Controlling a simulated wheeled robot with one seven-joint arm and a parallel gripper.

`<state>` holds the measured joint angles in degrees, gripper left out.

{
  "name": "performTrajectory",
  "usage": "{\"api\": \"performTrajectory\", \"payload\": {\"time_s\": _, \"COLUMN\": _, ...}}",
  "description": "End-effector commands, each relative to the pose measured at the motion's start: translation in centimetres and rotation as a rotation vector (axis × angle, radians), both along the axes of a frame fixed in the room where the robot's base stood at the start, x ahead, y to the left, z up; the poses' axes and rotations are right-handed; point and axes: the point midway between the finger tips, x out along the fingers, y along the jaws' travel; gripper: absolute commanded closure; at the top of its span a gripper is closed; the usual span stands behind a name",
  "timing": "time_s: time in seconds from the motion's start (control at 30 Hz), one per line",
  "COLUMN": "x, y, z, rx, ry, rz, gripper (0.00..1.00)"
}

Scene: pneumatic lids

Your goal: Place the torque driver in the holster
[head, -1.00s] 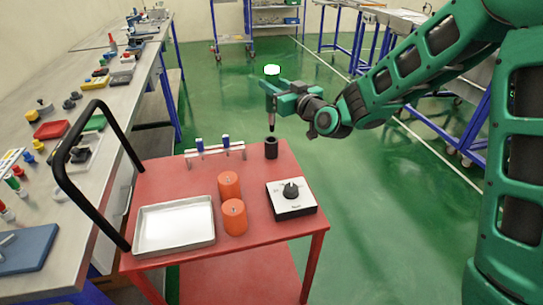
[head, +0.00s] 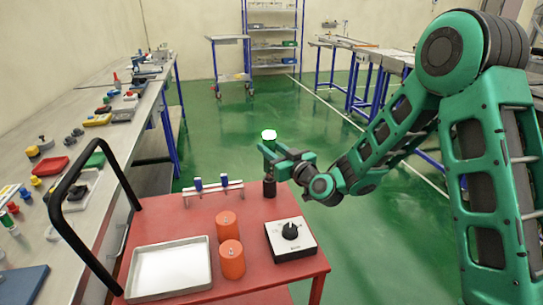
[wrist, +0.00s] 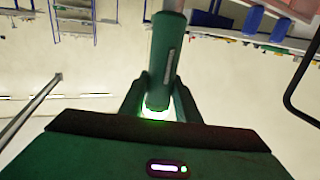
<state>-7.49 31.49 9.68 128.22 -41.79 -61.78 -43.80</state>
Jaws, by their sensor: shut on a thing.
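The torque driver has a green handle with a white, green-glowing top (head: 269,135). It stands about upright in my gripper (head: 272,156), whose fingers are shut around the handle. The wrist view shows the green handle (wrist: 166,55) between the two fingers, with the grey shaft running out at the top edge. The holster is a dark upright cylinder (head: 269,189) at the back right of the red cart. The driver's lower end is directly over or inside its mouth; I cannot tell how deep, as the gripper and the dark parts overlap there.
The red cart top (head: 183,223) also carries a rack with blue-handled tools (head: 214,188), two orange cylinders (head: 230,259), a metal tray (head: 169,268) and a box with a black knob (head: 290,240). A black handle rail (head: 90,170) rises at the left. A cluttered workbench stands further left.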

Motion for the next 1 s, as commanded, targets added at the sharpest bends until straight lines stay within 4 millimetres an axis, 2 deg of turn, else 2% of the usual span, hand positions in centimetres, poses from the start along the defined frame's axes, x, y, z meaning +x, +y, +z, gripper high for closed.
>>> {"api": "performTrajectory", "payload": {"time_s": 0.2, "x": 0.1, "y": 0.0, "z": -1.8, "rx": 0.003, "ry": -0.001, "rz": -0.001, "gripper": 1.0}}
{"api": "performTrajectory", "payload": {"time_s": 0.63, "x": 0.1, "y": 0.0, "z": -2.2, "rx": 0.002, "ry": -0.001, "rz": -0.001, "gripper": 1.0}}
{"api": "performTrajectory", "payload": {"time_s": 0.67, "x": 0.0, "y": 0.0, "z": -2.4, "rx": 0.0, "ry": 0.001, "rz": 0.0, "gripper": 0.68}}
{"api": "performTrajectory", "payload": {"time_s": 0.73, "x": 0.0, "y": 0.0, "z": -2.3, "rx": 0.0, "ry": 0.0, "rz": 0.0, "gripper": 0.52}}
{"api": "performTrajectory", "payload": {"time_s": 1.0, "x": 0.0, "y": -0.1, "z": -2.3, "rx": 0.0, "ry": 0.0, "rz": -0.001, "gripper": 0.52}}
